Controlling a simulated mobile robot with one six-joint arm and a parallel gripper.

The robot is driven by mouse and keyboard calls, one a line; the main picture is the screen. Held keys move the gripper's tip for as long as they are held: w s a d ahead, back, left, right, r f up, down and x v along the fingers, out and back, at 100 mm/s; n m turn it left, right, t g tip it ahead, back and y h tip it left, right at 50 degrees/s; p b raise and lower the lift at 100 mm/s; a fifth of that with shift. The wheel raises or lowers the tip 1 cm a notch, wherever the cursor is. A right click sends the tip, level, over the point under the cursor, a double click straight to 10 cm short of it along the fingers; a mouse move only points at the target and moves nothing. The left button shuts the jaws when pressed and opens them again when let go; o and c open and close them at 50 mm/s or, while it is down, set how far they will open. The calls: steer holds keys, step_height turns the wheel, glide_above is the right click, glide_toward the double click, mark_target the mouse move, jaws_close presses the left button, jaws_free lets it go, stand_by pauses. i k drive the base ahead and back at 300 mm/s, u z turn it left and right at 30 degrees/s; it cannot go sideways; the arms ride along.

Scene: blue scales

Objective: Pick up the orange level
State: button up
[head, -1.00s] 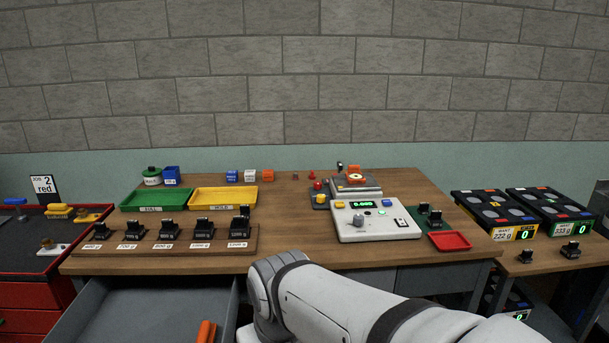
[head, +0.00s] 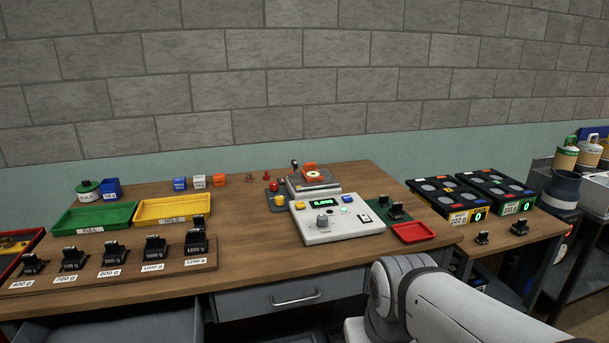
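I cannot tell for sure which thing is the orange level. A small orange piece (head: 310,167) stands behind a round disc with a yellow middle (head: 314,175), on the raised plate of the scale (head: 335,218). The long orange object seen earlier in the open drawer is out of view. My arm rises at the bottom right, in front of the table. My gripper is not in view.
A wooden rack of labelled black weights (head: 110,267), a green tray (head: 70,226) and a yellow tray (head: 150,215) fill the left. A red tray (head: 413,232) lies right of the scale. The open drawer (head: 130,330) juts out bottom left; a shut drawer (head: 240,299) is beside it.

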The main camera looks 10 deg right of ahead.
mark_target(310, 173)
steer(key=u, duration=0.1)
steer(key=k, duration=0.3)
steer(key=z, duration=0.6)
steer(key=i, duration=1.45)
steer(key=z, duration=0.25)
